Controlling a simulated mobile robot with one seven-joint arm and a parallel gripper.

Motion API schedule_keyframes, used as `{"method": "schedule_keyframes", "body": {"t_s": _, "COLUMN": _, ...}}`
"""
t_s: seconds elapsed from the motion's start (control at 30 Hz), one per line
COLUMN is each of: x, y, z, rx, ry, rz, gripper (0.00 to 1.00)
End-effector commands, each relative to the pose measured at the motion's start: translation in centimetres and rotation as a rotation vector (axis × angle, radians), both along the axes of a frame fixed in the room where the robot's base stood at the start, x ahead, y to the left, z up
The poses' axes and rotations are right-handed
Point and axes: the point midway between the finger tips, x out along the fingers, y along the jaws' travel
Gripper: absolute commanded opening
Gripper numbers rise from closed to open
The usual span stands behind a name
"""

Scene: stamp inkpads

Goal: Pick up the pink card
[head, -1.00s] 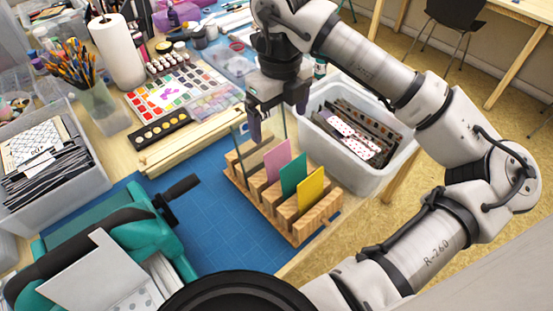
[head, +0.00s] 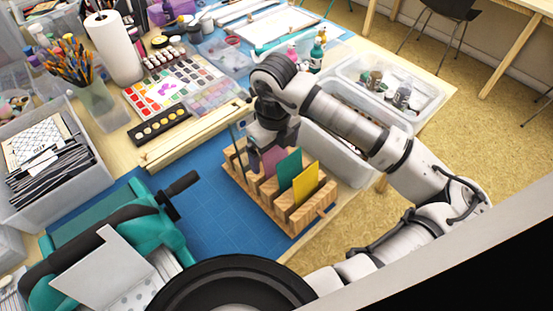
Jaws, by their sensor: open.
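The pink card (head: 271,161) stands upright in a slot of the wooden rack (head: 262,203), beside the green card (head: 289,169) and the yellow card (head: 306,184). My gripper (head: 268,152) is low over the rack, right at the pink card and behind it in the head view. Its fingers are mostly hidden by the cards, so I cannot tell whether they touch the pink card. A clear upright pane (head: 240,150) stands in the rack to the left of the pink card.
A teal machine with a black crank (head: 180,185) is at the lower left on the blue mat (head: 215,235). A white bin (head: 335,158) is right of the rack, partly behind my arm. Paint palettes (head: 175,90) lie behind. The mat in front of the rack is clear.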

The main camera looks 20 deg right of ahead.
Motion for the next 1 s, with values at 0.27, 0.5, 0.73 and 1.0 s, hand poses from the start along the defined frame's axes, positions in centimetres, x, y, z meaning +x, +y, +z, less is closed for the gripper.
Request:
{"method": "schedule_keyframes", "body": {"t_s": 0.27, "x": 0.0, "y": 0.0, "z": 0.0, "rx": 0.0, "ry": 0.0, "rz": 0.0, "gripper": 0.78}}
{"method": "schedule_keyframes", "body": {"t_s": 0.5, "x": 0.0, "y": 0.0, "z": 0.0, "rx": 0.0, "ry": 0.0, "rz": 0.0, "gripper": 0.47}}
{"method": "schedule_keyframes", "body": {"t_s": 0.73, "x": 0.0, "y": 0.0, "z": 0.1, "rx": 0.0, "ry": 0.0, "rz": 0.0, "gripper": 0.46}}
{"method": "schedule_keyframes", "body": {"t_s": 1.0, "x": 0.0, "y": -0.1, "z": 1.9, "rx": -0.002, "ry": -0.001, "rz": -0.001, "gripper": 0.46}}
